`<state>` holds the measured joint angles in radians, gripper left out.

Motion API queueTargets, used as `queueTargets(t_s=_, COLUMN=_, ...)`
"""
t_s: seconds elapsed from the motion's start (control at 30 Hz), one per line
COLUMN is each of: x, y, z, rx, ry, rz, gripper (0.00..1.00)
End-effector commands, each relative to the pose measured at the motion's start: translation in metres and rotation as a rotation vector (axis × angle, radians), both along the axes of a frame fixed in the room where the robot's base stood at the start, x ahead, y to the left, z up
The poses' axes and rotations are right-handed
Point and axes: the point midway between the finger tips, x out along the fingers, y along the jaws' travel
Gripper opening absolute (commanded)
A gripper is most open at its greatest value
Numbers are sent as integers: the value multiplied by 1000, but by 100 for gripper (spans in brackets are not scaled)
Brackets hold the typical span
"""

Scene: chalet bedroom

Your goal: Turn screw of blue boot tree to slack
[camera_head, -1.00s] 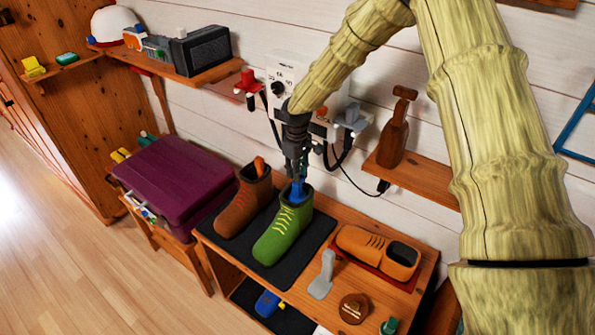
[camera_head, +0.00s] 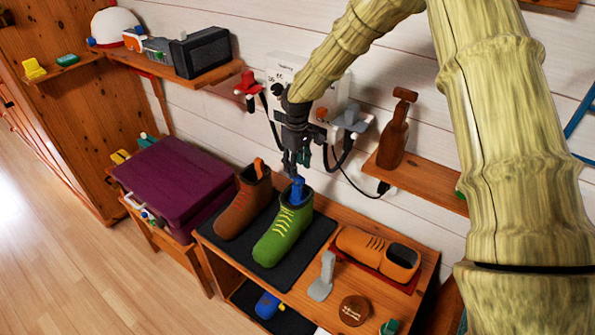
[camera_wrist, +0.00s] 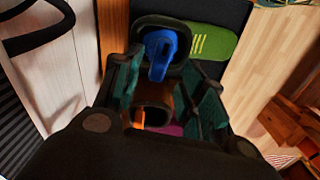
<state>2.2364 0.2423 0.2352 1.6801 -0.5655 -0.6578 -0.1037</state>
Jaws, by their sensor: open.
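The blue boot tree (camera_head: 298,190) stands in the green boot (camera_head: 284,231), with only its top showing above the opening. It also shows in the wrist view (camera_wrist: 162,52), with the green boot (camera_wrist: 213,43) around it. My gripper (camera_head: 297,168) is just above the boot tree, pointing down. In the wrist view, my open gripper (camera_wrist: 165,88) has its fingers spread, one on each side of the picture, with nothing held between them. The boot tree's blue top lies just past the fingertips. I cannot tell whether they touch it.
A brown boot (camera_head: 243,203) with an orange piece in it stands close at left on the same dark mat (camera_head: 322,226). An orange shoe (camera_head: 378,251) lies at right. A grey tool (camera_head: 323,277) and brown tin (camera_head: 354,310) are in front. Cables hang behind my gripper.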

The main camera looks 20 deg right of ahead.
Motion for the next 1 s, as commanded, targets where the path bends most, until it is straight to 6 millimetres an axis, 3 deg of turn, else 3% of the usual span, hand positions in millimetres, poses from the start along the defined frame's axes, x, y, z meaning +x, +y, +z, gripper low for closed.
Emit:
queueTargets(t_s=0.2, x=1, y=0, z=42, rx=0, ry=-2, rz=-1, gripper=41)
queueTargets(t_s=0.4, x=1, y=0, z=69, rx=0, ry=-1, rz=-1, gripper=41)
queueTargets(t_s=1.0, x=1, y=0, z=84, rx=0, ry=0, rz=0, gripper=41)
